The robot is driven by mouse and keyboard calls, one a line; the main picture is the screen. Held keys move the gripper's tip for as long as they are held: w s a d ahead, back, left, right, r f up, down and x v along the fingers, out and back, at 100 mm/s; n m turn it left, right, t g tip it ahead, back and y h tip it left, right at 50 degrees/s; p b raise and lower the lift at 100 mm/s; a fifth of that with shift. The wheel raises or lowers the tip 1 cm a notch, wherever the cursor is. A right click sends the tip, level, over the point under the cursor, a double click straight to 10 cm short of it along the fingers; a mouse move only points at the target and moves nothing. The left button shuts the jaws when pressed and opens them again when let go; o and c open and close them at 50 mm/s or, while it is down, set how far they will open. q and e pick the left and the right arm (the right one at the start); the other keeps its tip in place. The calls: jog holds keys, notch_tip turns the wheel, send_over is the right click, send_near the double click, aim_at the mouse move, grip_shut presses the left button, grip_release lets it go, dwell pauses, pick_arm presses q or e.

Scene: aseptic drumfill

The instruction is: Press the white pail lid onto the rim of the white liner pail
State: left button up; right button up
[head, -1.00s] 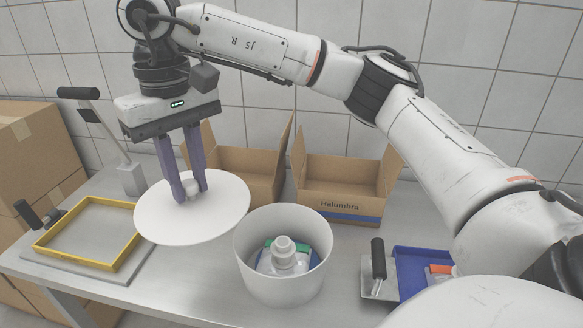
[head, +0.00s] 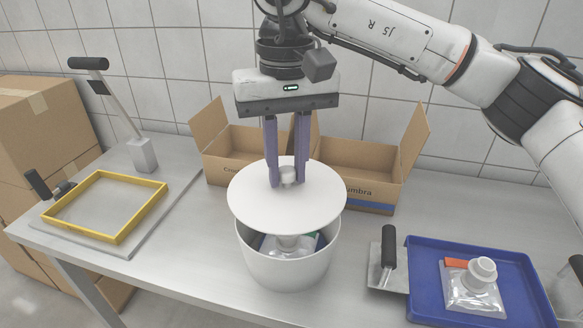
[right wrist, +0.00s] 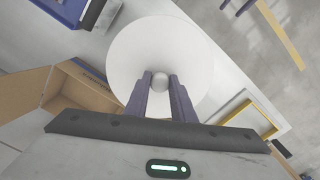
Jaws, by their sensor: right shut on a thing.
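The white pail lid (head: 287,207) is a round disc with a small knob. My right gripper (head: 288,183) is shut on the knob and holds the lid over the white liner pail (head: 287,264). The lid looks roughly level and slightly towards the back of the pail's mouth. A gap shows at the front, and through it a clear bag with a white cap is visible inside the pail. The lid's far edge hides the back rim. In the right wrist view the lid (right wrist: 160,95) hides the pail.
Two open cardboard boxes (head: 365,190) stand behind the pail. A blue tray (head: 425,275) with a capped clear bag (head: 470,290) and a black-handled tool (head: 388,250) are at the right. A yellow frame (head: 105,235) lies on a plate at the left.

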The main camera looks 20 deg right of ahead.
aim_at(288, 188)
jog(key=shift+r, duration=0.1)
jog(key=shift+f+b, duration=0.65)
jog(key=shift+f, duration=0.7)
jog(key=shift+f+b, duration=0.4)
jog(key=shift+f, duration=0.45)
pick_arm(q)
jog(key=shift+w+d+f, duration=0.1)
jog(key=shift+d+f, duration=0.3)
jog(key=shift+f, duration=0.25)
jog(key=shift+w+a+r, duration=0.15)
jog(key=shift+r, duration=0.05)
jog(key=shift+f, duration=0.35)
pick_arm(e)
jog(key=shift+f, duration=0.45)
pick_arm(q)
jog(key=shift+f+b, duration=0.1)
jog(key=shift+b, duration=0.3)
pick_arm(e)
jog(key=shift+f, duration=0.4)
pick_arm(q)
jog(key=shift+d, duration=0.2)
pick_arm(e)
jog(key=shift+r, duration=0.1)
